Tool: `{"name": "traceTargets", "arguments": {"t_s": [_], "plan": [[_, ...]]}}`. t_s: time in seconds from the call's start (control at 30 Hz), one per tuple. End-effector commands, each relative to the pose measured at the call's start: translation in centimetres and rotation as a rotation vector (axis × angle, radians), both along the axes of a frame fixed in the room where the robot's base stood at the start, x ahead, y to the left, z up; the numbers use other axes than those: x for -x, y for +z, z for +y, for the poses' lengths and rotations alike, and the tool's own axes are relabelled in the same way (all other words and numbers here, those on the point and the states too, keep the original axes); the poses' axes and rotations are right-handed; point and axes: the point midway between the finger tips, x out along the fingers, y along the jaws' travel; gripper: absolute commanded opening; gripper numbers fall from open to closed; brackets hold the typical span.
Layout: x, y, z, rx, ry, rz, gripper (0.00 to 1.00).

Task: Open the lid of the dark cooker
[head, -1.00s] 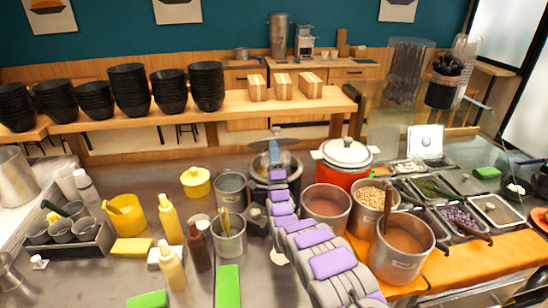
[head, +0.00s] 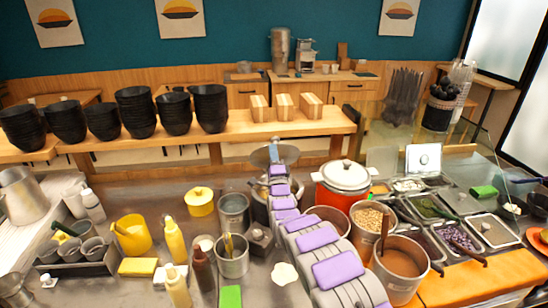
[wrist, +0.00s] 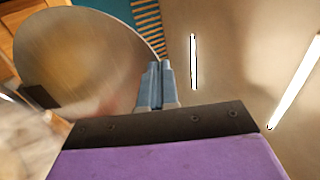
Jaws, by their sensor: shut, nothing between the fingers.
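The dark cooker (head: 259,190) stands on the steel counter in the head view, partly hidden behind my arm. Its round grey lid (head: 260,158) stands raised at its back, tilted up off the pot. In the wrist view the lid (wrist: 85,58) is a large metallic disc at the left, with a dark piece on its lower left rim. My gripper (wrist: 156,84) is shut and empty, just right of the lid; whether they touch is unclear. In the head view my gripper (head: 273,150) is small, in front of the lid.
A red cooker with a white lid (head: 343,176) stands close at the right. A grey pot (head: 234,211) and a yellow pot (head: 200,201) are at the left. Steel pots of beans (head: 371,218) and sauce (head: 404,257) crowd the right. Black bowls (head: 135,110) line the back shelf.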

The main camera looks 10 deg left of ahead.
Motion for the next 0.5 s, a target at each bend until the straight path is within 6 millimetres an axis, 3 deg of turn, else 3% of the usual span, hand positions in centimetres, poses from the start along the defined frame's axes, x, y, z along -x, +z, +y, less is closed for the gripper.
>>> {"name": "traceTargets", "arguments": {"t_s": [0.03,0.1,0.5], "plan": [[-0.6,1.2,0.2,0.007,0.000,0.030,0.00],[-1.5,1.8,0.4,0.020,0.000,0.078,0.00],[-5.3,3.5,1.6,0.079,0.001,0.281,0.00]]}}
